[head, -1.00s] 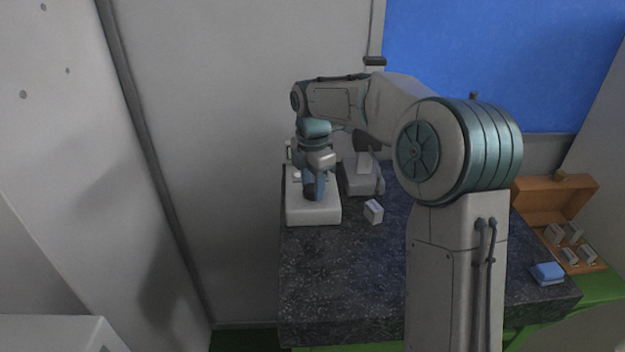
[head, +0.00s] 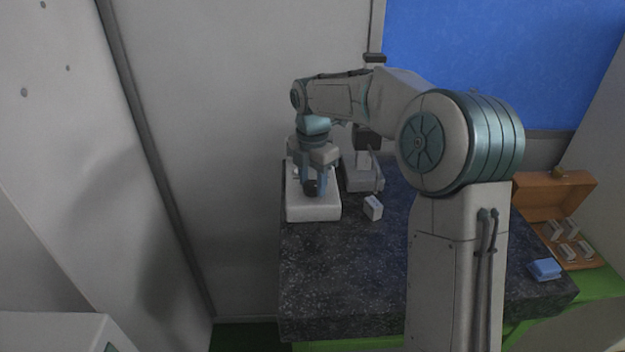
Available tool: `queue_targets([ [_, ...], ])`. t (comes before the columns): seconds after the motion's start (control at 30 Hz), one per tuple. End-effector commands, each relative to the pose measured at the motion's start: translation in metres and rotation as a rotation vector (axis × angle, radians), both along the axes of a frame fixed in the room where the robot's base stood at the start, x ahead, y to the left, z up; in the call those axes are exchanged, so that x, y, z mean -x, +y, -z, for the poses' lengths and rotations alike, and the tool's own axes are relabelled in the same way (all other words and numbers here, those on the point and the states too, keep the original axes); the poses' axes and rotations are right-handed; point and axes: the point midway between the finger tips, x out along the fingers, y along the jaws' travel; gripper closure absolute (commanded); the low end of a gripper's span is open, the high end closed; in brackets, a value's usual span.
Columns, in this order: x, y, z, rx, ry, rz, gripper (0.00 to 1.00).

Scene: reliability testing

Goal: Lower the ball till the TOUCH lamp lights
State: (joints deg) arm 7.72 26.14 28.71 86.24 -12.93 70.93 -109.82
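A white instrument (head: 313,212) stands at the far left corner of the dark stone bench. My gripper (head: 313,188) points down over it, with its two blue fingers apart on either side of a dark rounded part (head: 311,187), perhaps a knob. I cannot tell whether the fingers touch this part. The ball and the TOUCH lamp cannot be made out; my wrist and fingers cover much of the instrument's upper part.
A grey device (head: 362,174) stands close to the right of the instrument. A small white block (head: 373,208) lies in front of it. An open orange box (head: 553,205) with several pale blocks and a blue cloth-like item (head: 544,269) are at right. The bench front (head: 345,270) is clear.

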Motion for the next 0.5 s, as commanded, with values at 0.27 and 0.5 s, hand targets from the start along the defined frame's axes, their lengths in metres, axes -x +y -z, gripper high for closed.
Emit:
queue_targets([
  [0.27, 0.000, 0.000, 0.000, 0.000, 0.000, 0.000, 0.38],
  [0.5, -0.001, 0.000, -0.013, -0.001, -0.004, 0.001, 0.38],
])
